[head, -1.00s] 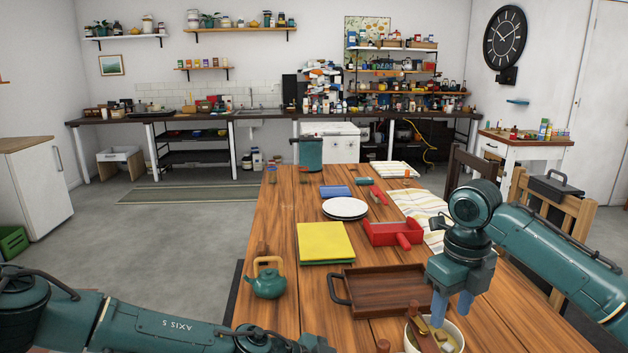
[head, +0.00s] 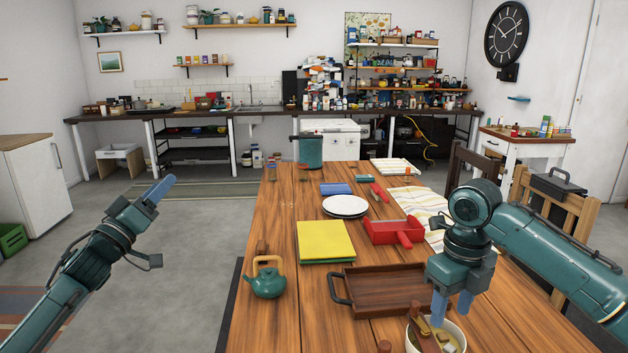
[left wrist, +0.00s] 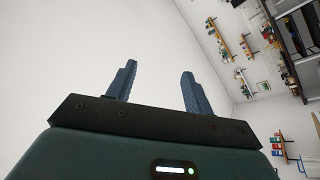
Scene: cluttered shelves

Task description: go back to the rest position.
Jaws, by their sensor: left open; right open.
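My left gripper (head: 158,190) is raised at the left in the head view, over the open floor and clear of the table. In the left wrist view its two blue fingers (left wrist: 156,88) stand apart with nothing between them. My right gripper (head: 452,304) points down above a white bowl (head: 458,346) at the table's front edge. The bowl holds brown and pale pieces. The right fingers look apart, and I see nothing held between them.
Chairs (head: 535,200) stand at the right. The floor (head: 190,235) left of the table is clear.

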